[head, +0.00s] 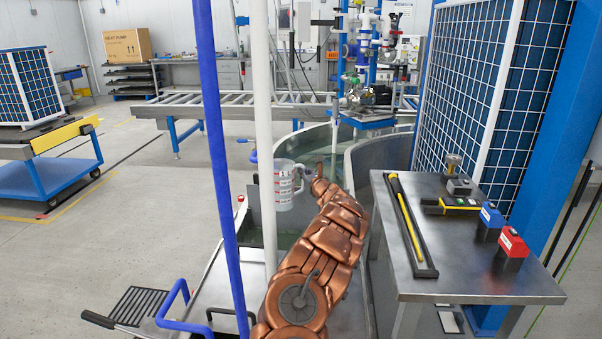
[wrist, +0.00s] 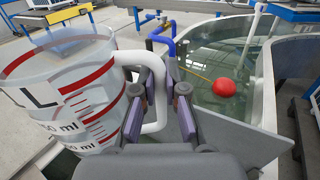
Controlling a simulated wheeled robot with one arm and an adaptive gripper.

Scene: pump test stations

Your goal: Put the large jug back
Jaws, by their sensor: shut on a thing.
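The large jug (head: 284,186) is clear with red and black markings and a white handle. In the wrist view the jug (wrist: 75,95) fills the left side, and its handle runs between the fingers of my gripper (wrist: 160,95). My gripper is shut on the handle. The jug hangs roughly upright at the end of my copper arm in the head view, by the near edge of the water tanks. In the head view my gripper (head: 309,178) is small and its fingers are hard to make out. What lies below the jug is partly hidden.
A metal water tank (wrist: 215,80) with a red float (wrist: 223,88) is beside the jug. A steel table (head: 455,270) with tools stands at the right. A white pole (head: 263,130) and a blue pole (head: 215,150) stand close on the left. A roller conveyor (head: 240,105) is behind.

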